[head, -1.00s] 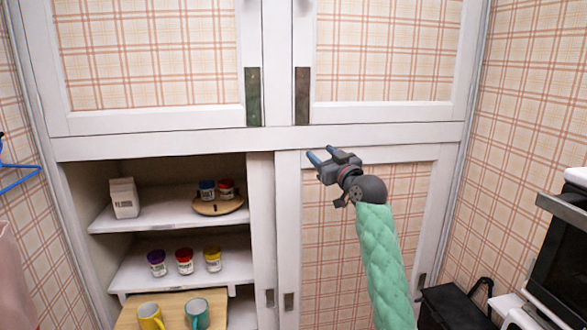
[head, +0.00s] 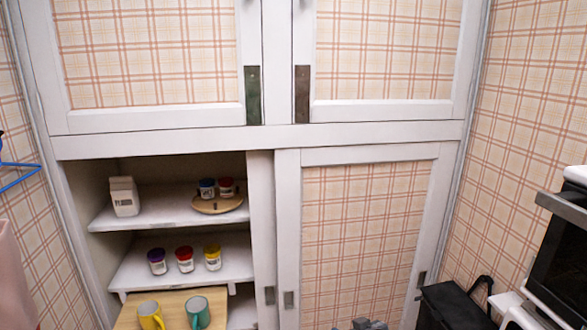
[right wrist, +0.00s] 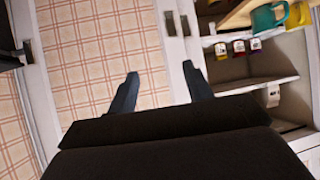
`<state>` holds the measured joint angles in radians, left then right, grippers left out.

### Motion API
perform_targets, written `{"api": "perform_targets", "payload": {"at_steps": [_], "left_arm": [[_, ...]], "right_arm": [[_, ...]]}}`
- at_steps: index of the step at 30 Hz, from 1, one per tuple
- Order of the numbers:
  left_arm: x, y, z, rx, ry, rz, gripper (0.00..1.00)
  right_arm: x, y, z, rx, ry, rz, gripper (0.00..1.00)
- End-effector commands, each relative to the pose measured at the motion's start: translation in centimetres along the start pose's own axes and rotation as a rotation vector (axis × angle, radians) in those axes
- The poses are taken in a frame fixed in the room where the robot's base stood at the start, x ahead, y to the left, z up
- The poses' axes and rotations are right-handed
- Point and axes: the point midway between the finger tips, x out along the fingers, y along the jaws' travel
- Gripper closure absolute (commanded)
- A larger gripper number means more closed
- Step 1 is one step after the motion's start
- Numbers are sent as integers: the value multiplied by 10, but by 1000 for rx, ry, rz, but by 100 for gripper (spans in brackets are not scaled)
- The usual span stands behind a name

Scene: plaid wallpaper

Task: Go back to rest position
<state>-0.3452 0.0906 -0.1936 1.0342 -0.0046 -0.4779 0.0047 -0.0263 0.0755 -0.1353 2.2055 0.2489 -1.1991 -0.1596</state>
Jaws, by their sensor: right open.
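My right gripper (right wrist: 160,74) shows in the right wrist view with its two blue-grey fingers spread apart and nothing between them. In the head view only a small grey part of it (head: 366,324) shows at the bottom edge, in front of the closed lower right plaid door (head: 365,230). The rest of my right arm is out of the head view. My left gripper is in neither view.
The open cupboard on the left has shelves with a white carton (head: 124,197), several small jars (head: 185,260), a round wooden board (head: 218,206) and two mugs (head: 197,313). A black bag (head: 455,305) and a dark oven (head: 562,250) stand at right.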

Motion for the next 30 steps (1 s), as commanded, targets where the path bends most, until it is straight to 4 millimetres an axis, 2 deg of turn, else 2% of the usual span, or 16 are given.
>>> {"api": "perform_targets", "payload": {"at_steps": [1, 6, 15, 21, 30], "left_arm": [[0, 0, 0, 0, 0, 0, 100], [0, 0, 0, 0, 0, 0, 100], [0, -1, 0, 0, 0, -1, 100], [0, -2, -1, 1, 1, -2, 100], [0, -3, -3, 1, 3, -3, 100]], "right_arm": [[-8, -4, 25, 10, -43, 5, 49], [-37, -12, 95, 39, -183, 31, 49], [-106, -31, 203, 90, -422, 83, 49], [-142, -39, 243, 112, -526, 111, 49], [-178, -46, 277, 131, -621, 137, 49]]}}
